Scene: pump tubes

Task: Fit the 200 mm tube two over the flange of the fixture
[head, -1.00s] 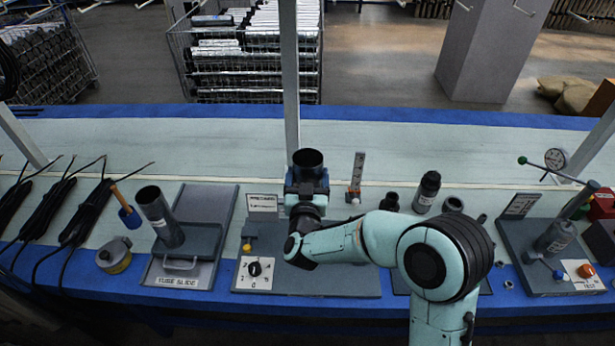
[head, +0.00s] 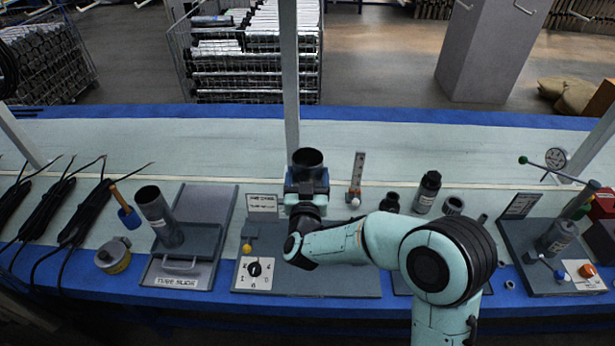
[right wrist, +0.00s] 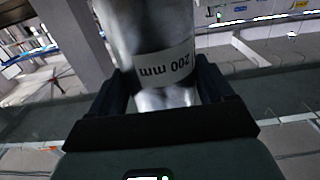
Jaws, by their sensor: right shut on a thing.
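My right gripper (head: 307,186) is shut around the 200 mm tube (head: 307,158), whose dark open top end shows above the jaws in the head view. In the right wrist view the grey tube (right wrist: 150,35) sits between the two fingers (right wrist: 167,88), and its white label reads "200 mm". The tube stands about upright over the back of the middle grey base plate (head: 330,283), which carries a dial panel (head: 254,273). The tube's lower end and any flange under it are hidden by my gripper and arm, so I cannot tell whether they touch. My left gripper is not in view.
Another dark tube (head: 158,214) leans on the tube slide (head: 180,272) at the left. A small upright scale (head: 356,178), a black bottle (head: 427,191) and a test stand (head: 555,270) are to the right. A frame post (head: 290,80) rises behind the tube. The far bench strip is clear.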

